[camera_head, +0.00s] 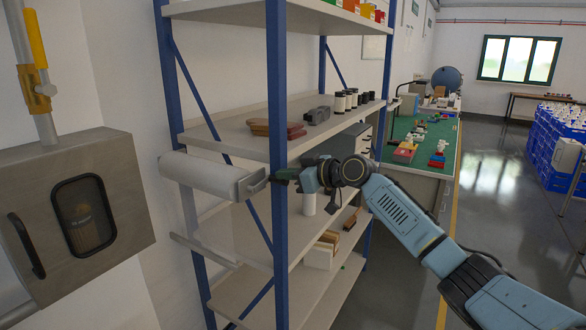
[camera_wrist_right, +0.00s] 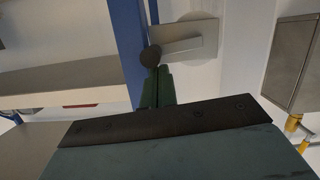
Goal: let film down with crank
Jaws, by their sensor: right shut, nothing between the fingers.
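A white film roll (camera_head: 205,176) is mounted level at the left side of the blue-framed shelf. A small grey crank (camera_head: 257,184) shows at its right end, partly hidden by the blue post. My right gripper (camera_head: 278,177) is at the post, close to the crank. In the right wrist view its dark green fingers (camera_wrist_right: 157,88) are together and empty. A dark round knob (camera_wrist_right: 150,57) is right at the fingertips; I cannot tell whether they touch it. A pale plate with an arm (camera_wrist_right: 186,45) is behind the knob. My left gripper is out of view.
The blue shelf post (camera_head: 277,130) stands right beside my right gripper. A pale bar (camera_head: 206,251) runs below the roll. A grey wall cabinet (camera_head: 35,200) is at the left. A green-topped workbench (camera_head: 436,135) is behind my right arm. The floor at right is partly clear.

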